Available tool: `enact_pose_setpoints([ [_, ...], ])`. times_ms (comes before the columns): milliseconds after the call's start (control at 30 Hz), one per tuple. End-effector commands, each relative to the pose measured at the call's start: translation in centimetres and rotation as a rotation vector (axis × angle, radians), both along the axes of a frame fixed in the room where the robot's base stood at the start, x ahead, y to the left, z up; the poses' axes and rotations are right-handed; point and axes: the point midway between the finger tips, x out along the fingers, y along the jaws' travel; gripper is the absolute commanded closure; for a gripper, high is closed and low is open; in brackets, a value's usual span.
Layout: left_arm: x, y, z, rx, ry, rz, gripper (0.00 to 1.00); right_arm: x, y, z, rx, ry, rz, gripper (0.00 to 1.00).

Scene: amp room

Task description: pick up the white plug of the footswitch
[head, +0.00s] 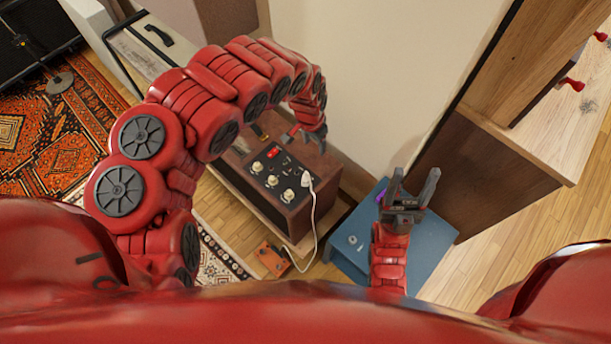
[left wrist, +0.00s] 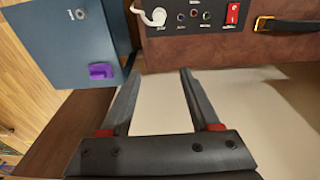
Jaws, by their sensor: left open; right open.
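The plug also shows at the top edge of the left wrist view (left wrist: 156,17), beyond my fingertips. My left gripper (head: 306,137) is behind the panel, near the amp's back edge, partly hidden by its own arm. In the left wrist view, its fingers (left wrist: 160,73) are open with nothing between them. My right gripper (head: 407,188) is open and empty, above the blue box.
The blue box (head: 350,262) stands right of the amp, with a purple item (left wrist: 102,71) on it. The amp has a red switch (left wrist: 233,14) and a black handle (left wrist: 290,25). A pale wall (head: 370,80) rises behind it. A wooden cabinet (head: 540,75) stands at right.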

Motion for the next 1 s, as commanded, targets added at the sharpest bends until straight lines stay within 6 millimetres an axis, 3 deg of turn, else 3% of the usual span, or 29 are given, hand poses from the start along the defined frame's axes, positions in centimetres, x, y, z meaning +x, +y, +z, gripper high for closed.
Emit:
enact_pose_setpoints([
  [33,-1.0,1.5,0.6,0.037,0.033,-0.005,0.38,0.0,0.0,0.2,0.000,0.000,0.000,0.41],
  [100,-2.1,2.7,0.9,0.070,0.070,-0.009,0.38,0.0,0.0,0.2,0.000,0.000,0.000,0.41],
  [200,-2.7,3.3,0.5,0.087,0.092,-0.010,0.38,0.0,0.0,-0.1,0.000,0.000,0.000,0.41],
  [433,-2.9,3.1,-4.4,0.083,0.093,-0.011,0.38,0.0,0.0,-2.0,0.000,0.000,0.000,0.41],
  [700,-2.8,3.1,-8.9,0.083,0.092,-0.008,0.38,0.0,0.0,-1.8,0.000,0.000,0.000,0.41],
  [1000,-2.7,3.1,-11.1,0.084,0.087,-0.010,0.38,0.0,0.0,-1.7,0.000,0.000,0.000,0.41],
])
